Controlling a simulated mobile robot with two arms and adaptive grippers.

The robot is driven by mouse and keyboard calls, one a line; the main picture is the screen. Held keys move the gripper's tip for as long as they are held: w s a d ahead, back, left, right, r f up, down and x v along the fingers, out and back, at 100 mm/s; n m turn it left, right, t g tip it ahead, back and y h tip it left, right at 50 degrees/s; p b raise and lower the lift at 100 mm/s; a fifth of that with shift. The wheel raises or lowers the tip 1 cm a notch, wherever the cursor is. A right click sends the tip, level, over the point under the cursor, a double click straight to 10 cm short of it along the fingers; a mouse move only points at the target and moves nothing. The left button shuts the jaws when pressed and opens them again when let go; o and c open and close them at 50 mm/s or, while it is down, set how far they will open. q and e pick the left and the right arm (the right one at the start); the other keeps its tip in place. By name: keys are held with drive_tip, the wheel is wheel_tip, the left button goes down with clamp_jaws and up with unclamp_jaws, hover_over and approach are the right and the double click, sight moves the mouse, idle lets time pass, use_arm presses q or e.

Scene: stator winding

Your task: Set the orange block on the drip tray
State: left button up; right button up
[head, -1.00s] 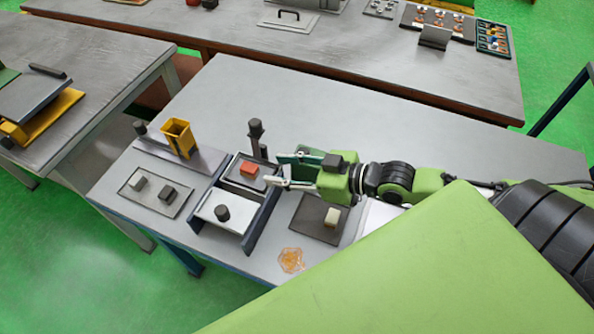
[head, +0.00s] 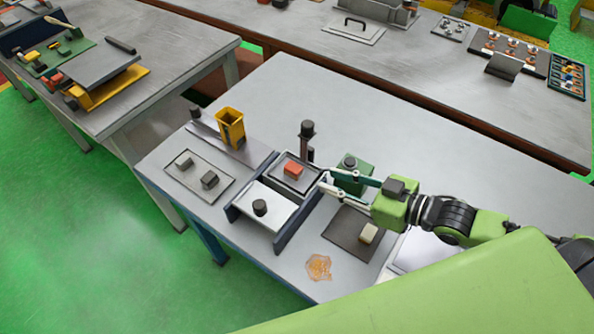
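The orange block (head: 293,169) rests on a shallow dark tray (head: 310,186) between two dark blue side rails. This tray appears to be the drip tray. My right gripper (head: 325,180) is just right of the block, with its fingers pointing left. The fingers are apart and nothing shows between them; the block stands clear of the tips. My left gripper is not in view.
A white plate (head: 280,205) with a black knob (head: 260,207) lies in front of the tray. A black post (head: 307,143) and a green block (head: 352,163) stand behind. A cream block (head: 368,233) sits on a dark mat (head: 345,239). An amber patch (head: 319,266) lies in front.

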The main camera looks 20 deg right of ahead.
sight(295, 167)
drive_tip(key=x, duration=0.7)
drive_tip(key=shift+w+a+p, duration=0.3)
drive_tip(key=shift+w+a, duration=0.05)
drive_tip(key=shift+w, duration=0.05)
drive_tip(key=p+x, duration=0.1)
drive_tip(key=x, duration=0.2)
drive_tip(key=shift+w+a+r, duration=0.1)
drive_tip(key=shift+w+a+f, duration=0.25)
drive_tip(key=shift+w, duration=0.05)
clamp_jaws()
